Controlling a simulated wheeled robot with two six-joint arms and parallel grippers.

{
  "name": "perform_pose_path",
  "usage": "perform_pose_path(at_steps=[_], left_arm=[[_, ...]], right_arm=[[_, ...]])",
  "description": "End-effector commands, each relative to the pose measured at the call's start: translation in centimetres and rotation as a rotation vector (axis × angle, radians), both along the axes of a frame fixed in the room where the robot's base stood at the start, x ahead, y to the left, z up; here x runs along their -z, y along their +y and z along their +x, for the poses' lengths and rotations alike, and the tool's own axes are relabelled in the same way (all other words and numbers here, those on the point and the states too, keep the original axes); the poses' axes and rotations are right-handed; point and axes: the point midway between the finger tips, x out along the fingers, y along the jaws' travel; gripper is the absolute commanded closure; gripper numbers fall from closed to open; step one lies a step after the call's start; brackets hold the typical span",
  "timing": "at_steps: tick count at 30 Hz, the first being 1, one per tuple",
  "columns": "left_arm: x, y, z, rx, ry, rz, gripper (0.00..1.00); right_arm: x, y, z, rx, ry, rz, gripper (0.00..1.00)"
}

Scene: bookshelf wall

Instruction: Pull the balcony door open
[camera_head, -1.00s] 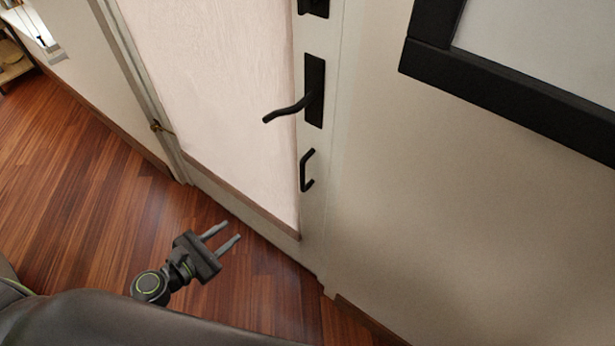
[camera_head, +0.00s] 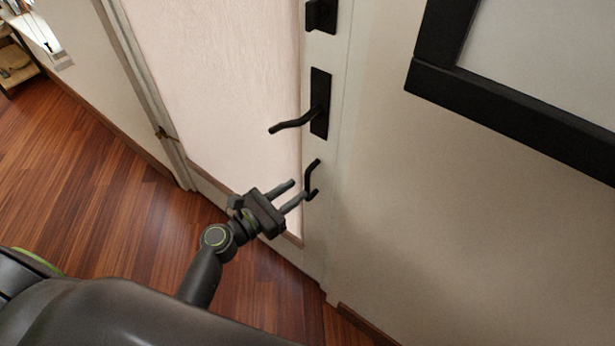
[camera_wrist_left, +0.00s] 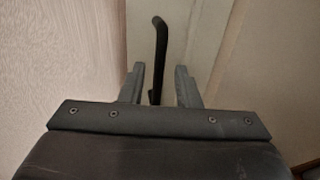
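The balcony door (camera_head: 220,90) is a pale panel in a light frame and looks shut. A black lever handle (camera_head: 295,122) sits on its right side. Below it is a black pull handle (camera_head: 311,177), which also shows in the left wrist view (camera_wrist_left: 159,45). My left gripper (camera_head: 297,192) is open, its two fingers pointing at the pull handle. In the left wrist view the pull handle stands beyond and between the fingertips (camera_wrist_left: 160,82). Its lower end appears between the fingers; I cannot tell whether they touch. My right gripper is not in view.
A black-framed panel (camera_head: 510,110) hangs on the wall at right. A black lock piece (camera_head: 320,15) is above the lever. Wooden floor (camera_head: 90,190) lies open at left, with a shelf (camera_head: 15,65) at the far left.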

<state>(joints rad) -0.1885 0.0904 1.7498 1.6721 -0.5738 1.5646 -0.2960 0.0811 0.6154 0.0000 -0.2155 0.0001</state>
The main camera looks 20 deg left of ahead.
Motion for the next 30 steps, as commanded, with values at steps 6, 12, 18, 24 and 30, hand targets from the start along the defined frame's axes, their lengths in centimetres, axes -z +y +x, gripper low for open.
perform_pose_path(at_steps=[6, 12, 18, 24, 30], left_arm=[[0.0, -1.9, 3.2, 0.0, 0.0, -0.001, 0.71], [0.0, -2.6, 4.3, -0.001, 0.0, 0.0, 0.71], [0.1, -2.7, 4.5, -0.001, 0.0, 0.001, 0.71], [0.1, -2.7, 4.4, -0.001, 0.0, 0.001, 0.85], [0.1, -2.6, 4.4, -0.001, 0.0, 0.001, 1.0]], right_arm=[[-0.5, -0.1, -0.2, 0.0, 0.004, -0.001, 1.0], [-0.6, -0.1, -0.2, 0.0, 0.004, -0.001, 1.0], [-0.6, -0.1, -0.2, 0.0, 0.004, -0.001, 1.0], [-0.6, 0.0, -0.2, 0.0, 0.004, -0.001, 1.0], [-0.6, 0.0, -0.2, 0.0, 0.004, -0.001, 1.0]])
